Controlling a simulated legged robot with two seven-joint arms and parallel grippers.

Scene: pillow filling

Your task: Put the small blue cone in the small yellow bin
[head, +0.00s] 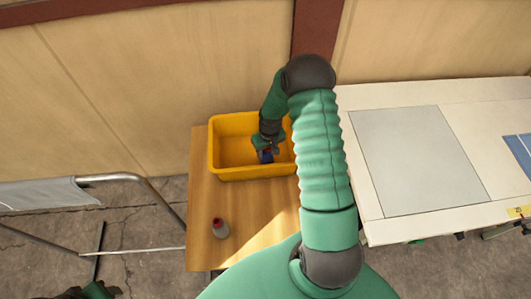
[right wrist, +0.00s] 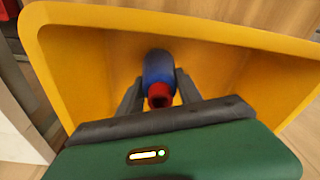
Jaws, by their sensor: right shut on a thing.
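The small blue cone (right wrist: 158,68) has a red tip that points toward the right wrist camera. My right gripper (right wrist: 158,85) is shut on it, with one dark finger on each side. In the head view the cone (head: 265,156) is inside the outline of the yellow bin (head: 228,174), in its right part. My right gripper (head: 267,145) reaches down over the bin's right side. I cannot tell whether the cone touches the bin floor. A dark and green part of my left arm shows at the lower left edge; its jaws cannot be made out.
The bin stands at the back of a small wooden table (head: 200,200). A grey object with a red top (head: 221,229) stands near the table's front. A white table (head: 360,150) is at right. A metal-framed grey piece (head: 45,192) is at left. A wall is behind.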

